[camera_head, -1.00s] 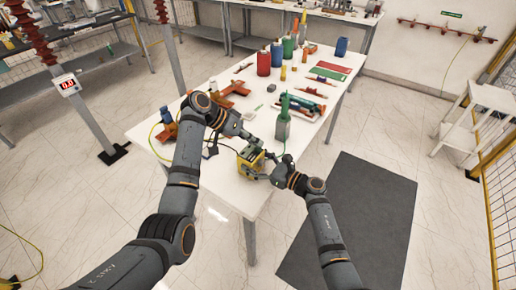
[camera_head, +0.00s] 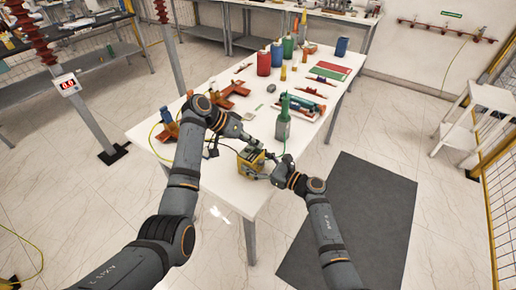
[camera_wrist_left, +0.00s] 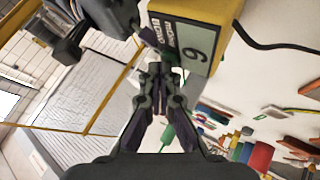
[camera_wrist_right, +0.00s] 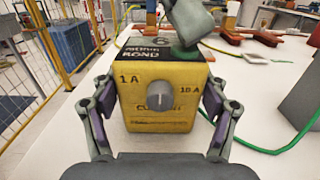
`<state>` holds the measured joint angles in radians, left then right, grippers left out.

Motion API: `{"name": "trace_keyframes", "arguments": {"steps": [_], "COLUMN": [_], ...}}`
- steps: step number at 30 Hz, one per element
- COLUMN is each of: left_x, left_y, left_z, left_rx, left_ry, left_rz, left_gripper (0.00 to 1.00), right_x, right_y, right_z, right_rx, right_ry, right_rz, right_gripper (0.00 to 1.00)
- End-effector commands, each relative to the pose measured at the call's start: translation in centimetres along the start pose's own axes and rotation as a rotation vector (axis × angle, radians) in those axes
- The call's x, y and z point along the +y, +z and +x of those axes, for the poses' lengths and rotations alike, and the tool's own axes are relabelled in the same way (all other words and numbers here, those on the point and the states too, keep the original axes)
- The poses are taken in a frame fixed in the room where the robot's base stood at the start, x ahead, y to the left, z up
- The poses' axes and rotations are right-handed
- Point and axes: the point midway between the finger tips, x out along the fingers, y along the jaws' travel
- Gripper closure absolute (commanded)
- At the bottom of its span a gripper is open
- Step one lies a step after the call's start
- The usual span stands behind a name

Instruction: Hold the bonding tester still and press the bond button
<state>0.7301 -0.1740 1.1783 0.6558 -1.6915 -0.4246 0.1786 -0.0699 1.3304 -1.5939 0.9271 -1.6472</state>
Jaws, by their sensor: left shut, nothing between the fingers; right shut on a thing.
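The yellow bonding tester (camera_wrist_right: 158,105) stands upright on the white table. Its front has a grey knob between "1 A" and "10 A", and its dark top carries the word BOND. It also shows in the head view (camera_head: 247,167) and at the top of the left wrist view (camera_wrist_left: 205,12). My right gripper (camera_wrist_right: 158,107) is shut on the tester, one finger at each side. My left gripper (camera_wrist_left: 162,72) is shut and empty, over the tester's top. A dark green shape (camera_wrist_right: 185,53) lies under it there; the bond button cannot be made out clearly.
Red, blue and green cylinders (camera_head: 277,55) stand farther back. Orange parts (camera_head: 167,128) are at the table's left edge.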

Motion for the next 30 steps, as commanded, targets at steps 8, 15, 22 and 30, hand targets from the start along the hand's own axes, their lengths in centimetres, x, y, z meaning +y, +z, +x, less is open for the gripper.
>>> {"name": "trace_keyframes", "arguments": {"steps": [8, 15, 22, 30], "left_x": [0.0, 0.5, 0.9, 1.0], "left_y": [0.0, -0.5, -0.8, -1.0], "left_z": [0.0, -0.8, -1.2, -1.4], "left_rx": [-0.002, 0.000, -0.002, -0.001], "left_ry": [0.000, 0.000, 0.000, 0.000], "left_rz": [-0.001, 0.000, -0.001, 0.000], "left_gripper": [1.00, 1.00, 1.00, 1.00], "right_x": [0.0, 0.0, 0.0, 0.0], "right_y": [0.1, 0.1, 0.1, 0.1], "right_z": [0.0, 0.0, 0.0, 0.0], "right_rx": [-0.001, -0.001, -0.001, -0.001], "right_ry": [0.000, 0.000, 0.000, 0.000], "right_rz": [-0.001, -0.001, -0.001, -0.001], "right_gripper": [0.78, 0.78, 0.78, 0.78]}}
